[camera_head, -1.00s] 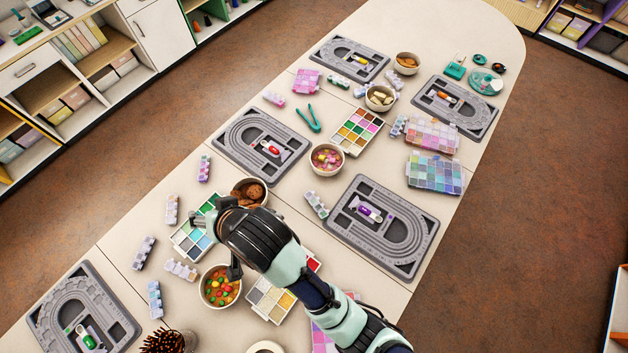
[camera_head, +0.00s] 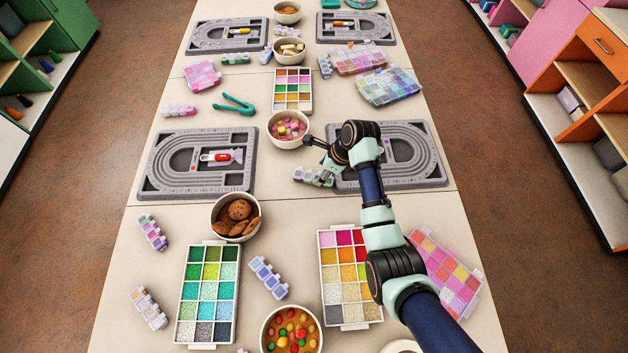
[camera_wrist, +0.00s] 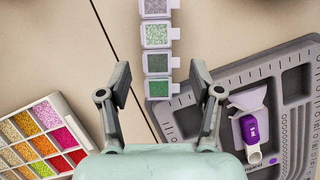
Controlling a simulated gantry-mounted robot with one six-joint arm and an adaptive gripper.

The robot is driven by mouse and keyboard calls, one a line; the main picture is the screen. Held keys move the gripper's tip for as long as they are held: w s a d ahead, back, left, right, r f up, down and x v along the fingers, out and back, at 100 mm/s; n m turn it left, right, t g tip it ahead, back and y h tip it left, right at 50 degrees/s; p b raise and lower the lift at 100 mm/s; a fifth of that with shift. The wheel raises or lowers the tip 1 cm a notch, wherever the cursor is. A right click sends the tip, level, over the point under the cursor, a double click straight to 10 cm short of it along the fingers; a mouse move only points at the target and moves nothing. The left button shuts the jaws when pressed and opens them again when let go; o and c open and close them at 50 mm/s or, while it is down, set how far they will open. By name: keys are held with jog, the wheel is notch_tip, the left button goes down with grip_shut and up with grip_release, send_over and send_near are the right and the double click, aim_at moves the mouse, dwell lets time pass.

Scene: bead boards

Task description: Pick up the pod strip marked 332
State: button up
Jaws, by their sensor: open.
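Several pod strips lie on the table; I cannot read the number 332 on any of them. One strip of small lidded pods (camera_head: 311,176) lies beside the right middle bead board, under my gripper (camera_head: 319,157). In the wrist view this strip (camera_wrist: 156,35) runs upright in the picture, with grey and green contents, and its top end is cut off. My gripper (camera_wrist: 160,82) is open and empty, with one finger on each side of the strip's near end. I cannot tell the height between the fingertips and the strip.
The right bead board (camera_head: 408,183) is close beside the strip, with a purple-labelled tube (camera_wrist: 251,130) on it. A candy bowl (camera_head: 288,143) stands just behind. Other strips lie at left (camera_head: 152,232), lower left (camera_head: 148,308) and between the bead trays (camera_head: 268,277).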

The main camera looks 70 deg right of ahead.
aim_at(315, 177)
jog(key=b+x, duration=0.1)
jog(key=x, duration=0.1)
jog(key=b+x, duration=0.2)
jog(key=x, duration=0.1)
jog(key=shift+w+a, duration=0.2)
jog(key=c, duration=1.1)
notch_tip(315, 177, up, 20)
jog(key=p, duration=0.7)
